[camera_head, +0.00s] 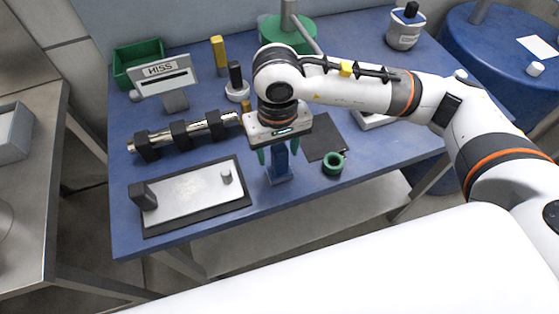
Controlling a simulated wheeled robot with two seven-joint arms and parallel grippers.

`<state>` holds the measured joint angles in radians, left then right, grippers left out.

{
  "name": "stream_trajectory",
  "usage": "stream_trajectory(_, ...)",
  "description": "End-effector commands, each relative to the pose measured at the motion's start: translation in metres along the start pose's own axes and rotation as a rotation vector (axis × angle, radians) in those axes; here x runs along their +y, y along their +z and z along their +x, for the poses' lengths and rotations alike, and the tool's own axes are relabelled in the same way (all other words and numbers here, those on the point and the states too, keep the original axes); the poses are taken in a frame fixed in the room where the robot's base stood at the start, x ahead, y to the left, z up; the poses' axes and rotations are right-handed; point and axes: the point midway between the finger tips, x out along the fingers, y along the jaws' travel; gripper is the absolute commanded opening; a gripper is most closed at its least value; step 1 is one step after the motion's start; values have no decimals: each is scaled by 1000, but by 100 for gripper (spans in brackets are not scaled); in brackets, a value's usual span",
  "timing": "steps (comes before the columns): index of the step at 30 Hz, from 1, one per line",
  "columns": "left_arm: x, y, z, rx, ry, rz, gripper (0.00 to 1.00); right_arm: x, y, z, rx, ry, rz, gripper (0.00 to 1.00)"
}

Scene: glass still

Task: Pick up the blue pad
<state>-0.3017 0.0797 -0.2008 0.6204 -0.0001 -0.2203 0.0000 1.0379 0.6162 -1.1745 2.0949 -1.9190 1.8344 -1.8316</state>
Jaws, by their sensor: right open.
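A blue upright piece (281,161) with a flat blue foot stands near the front edge of the blue table (215,212). It is the only small blue piece I make out as the pad, and its top is partly hidden by my right gripper. My right gripper (278,151) points down over it, with its green fingers apart, one on either side of the blue piece. I cannot tell whether the fingers touch it. My left gripper is not in view.
A metal plate on a black base (240,205) lies to the left. A metal rod on black supports (181,136) is behind that. A green ring (333,164) and a dark flat mat (322,142) are close on the right. A green bin (139,62) stands at the back left.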

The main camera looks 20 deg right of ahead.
Motion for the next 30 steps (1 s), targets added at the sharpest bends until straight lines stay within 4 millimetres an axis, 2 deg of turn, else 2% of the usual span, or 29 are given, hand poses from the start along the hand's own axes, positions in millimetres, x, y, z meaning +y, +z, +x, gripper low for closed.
stream_trajectory(3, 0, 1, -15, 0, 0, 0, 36, -6, 2, 15, 8, -3, 4, 55)
stream_trajectory(8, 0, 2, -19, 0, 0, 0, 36, -5, 3, 36, 4, -1, 2, 55)
stream_trajectory(16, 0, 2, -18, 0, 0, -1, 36, -5, 4, 41, 1, 0, 1, 55)
stream_trajectory(25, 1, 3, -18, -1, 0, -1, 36, -5, 4, 41, 1, 0, 1, 7)
stream_trajectory(26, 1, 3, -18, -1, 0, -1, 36, -4, 4, 40, 1, 0, 1, 4)
stream_trajectory(30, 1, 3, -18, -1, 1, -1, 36, -4, 4, 40, 1, 0, 1, 4)
